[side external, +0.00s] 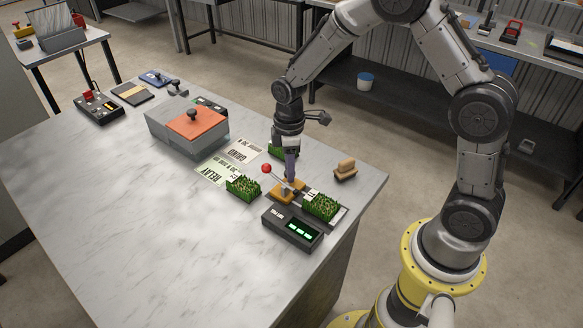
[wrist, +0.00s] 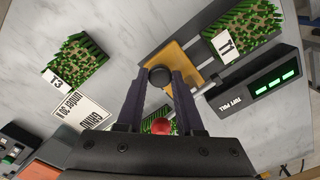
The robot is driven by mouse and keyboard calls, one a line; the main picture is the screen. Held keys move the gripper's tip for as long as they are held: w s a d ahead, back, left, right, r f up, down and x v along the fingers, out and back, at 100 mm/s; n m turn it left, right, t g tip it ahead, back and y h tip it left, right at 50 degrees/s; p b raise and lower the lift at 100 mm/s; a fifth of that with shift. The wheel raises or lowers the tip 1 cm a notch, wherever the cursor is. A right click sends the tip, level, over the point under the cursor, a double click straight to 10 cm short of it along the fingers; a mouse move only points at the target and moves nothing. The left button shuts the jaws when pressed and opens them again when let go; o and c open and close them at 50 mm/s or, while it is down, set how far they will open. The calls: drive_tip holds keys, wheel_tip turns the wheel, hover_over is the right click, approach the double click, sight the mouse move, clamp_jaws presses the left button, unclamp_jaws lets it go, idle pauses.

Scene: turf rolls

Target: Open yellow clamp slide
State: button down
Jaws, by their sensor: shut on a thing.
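The yellow clamp slide (side external: 283,196) lies near the right end of the marble table; in the wrist view its yellow plate (wrist: 185,62) carries a round black knob (wrist: 159,78). My gripper (side external: 290,181) points down over the slide. In the wrist view its two dark fingers (wrist: 160,82) sit on either side of the knob, shut on it. A turf piece tagged 11 (wrist: 236,36) lies beside the yellow plate; it also shows in the side view (side external: 321,206). The knob is hidden by the fingers in the side view.
A grey tester with green displays (side external: 292,231) stands in front of the clamp. A lever with a red ball (side external: 267,168) rises beside my gripper. Another turf piece (side external: 243,187), printed cards (side external: 238,153) and an orange-lidded box (side external: 192,124) lie leftward. A wooden block (side external: 345,170) stands right.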

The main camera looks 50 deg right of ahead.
drive_tip(key=c, duration=0.5)
unclamp_jaws()
drive_tip(key=shift+c, duration=0.2)
wheel_tip(320, 180, up, 14)
